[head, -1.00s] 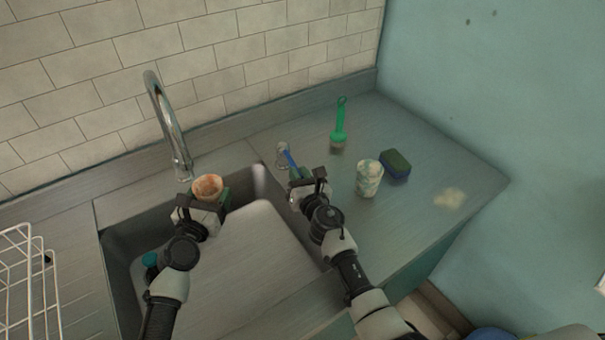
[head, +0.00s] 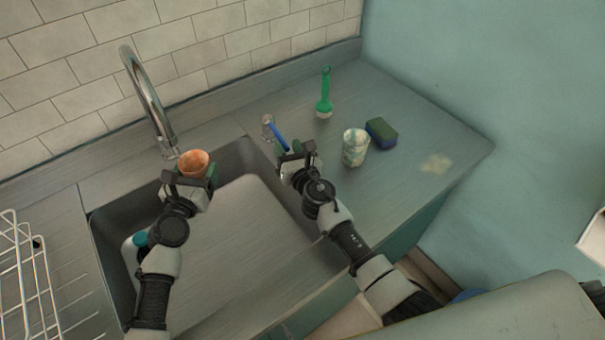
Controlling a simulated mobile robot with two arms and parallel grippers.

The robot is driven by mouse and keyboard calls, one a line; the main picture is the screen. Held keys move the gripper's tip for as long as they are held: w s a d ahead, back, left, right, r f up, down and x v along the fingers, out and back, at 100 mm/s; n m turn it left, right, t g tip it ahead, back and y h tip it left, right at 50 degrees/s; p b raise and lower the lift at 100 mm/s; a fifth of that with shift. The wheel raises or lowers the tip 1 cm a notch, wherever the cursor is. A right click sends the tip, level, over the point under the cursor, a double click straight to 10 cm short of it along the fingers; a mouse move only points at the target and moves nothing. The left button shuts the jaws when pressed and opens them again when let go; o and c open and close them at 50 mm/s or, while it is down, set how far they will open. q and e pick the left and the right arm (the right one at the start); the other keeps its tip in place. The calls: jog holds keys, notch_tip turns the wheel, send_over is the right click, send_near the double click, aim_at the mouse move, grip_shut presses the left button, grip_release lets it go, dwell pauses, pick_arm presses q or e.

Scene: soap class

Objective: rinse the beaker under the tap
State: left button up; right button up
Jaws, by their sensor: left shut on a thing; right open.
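My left gripper (head: 188,180) is shut on an orange-brown beaker (head: 194,164), held over the back of the sink. The beaker is just right of the tap's (head: 150,100) spout end and slightly lower in the picture; its lower part is hidden by the gripper. No water stream shows at the spout. My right gripper (head: 296,155) is open at the sink's right edge, beside the blue-handled brush (head: 279,136). I cannot tell whether it touches the brush.
The sink (head: 240,225) lies below both arms, with a teal-topped item (head: 140,239) at its left. A wire rack (head: 30,280) stands left.

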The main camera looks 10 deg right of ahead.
jog(key=s, duration=0.3)
jog(key=s+d, duration=0.1)
jog(key=s, duration=0.3)
jog(key=s+d, duration=0.1)
jog(key=s, duration=0.2)
jog(key=shift+s+f, duration=0.2)
jog(key=shift+s, duration=0.05)
jog(key=shift+a, duration=0.1)
